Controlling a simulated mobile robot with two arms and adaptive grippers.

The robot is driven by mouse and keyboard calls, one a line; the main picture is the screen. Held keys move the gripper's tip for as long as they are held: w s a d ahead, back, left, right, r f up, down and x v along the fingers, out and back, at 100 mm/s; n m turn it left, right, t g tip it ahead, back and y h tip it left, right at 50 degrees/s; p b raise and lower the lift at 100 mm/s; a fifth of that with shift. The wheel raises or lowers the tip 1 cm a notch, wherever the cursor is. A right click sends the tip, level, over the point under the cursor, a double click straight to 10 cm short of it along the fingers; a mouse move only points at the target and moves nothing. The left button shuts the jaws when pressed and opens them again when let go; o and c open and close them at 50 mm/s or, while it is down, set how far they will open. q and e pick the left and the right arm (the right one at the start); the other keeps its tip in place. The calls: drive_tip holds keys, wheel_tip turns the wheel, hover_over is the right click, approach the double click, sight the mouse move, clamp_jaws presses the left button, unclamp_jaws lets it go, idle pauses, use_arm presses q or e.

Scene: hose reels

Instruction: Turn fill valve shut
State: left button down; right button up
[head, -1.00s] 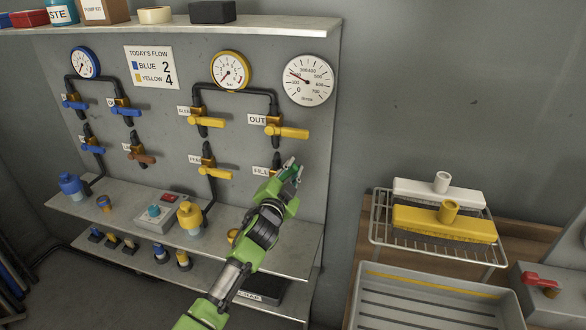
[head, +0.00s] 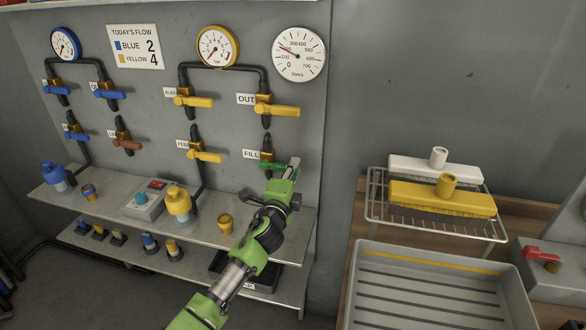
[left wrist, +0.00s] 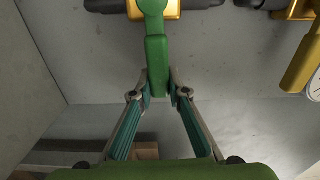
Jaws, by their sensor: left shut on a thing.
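The fill valve (head: 267,155) is a brass body on a dark pipe beside the FILL label (head: 251,154), low on the grey panel. Its green handle (head: 272,166) points right, across the pipe. My left gripper (head: 292,170) is at the handle's right end and partly covers it. In the left wrist view, the green handle (left wrist: 156,55) runs from the brass body (left wrist: 172,9) down between the fingertips. The left gripper (left wrist: 158,92) is shut on the handle's free end, one finger on each side. My right gripper is in neither view.
The OUT valve's yellow handle (head: 280,110) is just above. A shelf (head: 215,232) with a yellow-capped bottle (head: 178,203) and a brass fitting (head: 225,222) juts out below. A rack with brushes (head: 440,195) and a grey tray (head: 432,290) stand right. Wall right of the panel is bare.

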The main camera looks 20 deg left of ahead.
use_arm(q)
drive_tip(key=shift+f+m, duration=0.3)
drive_tip(key=c, duration=1.9)
unclamp_jaws()
drive_tip(key=s, duration=1.2)
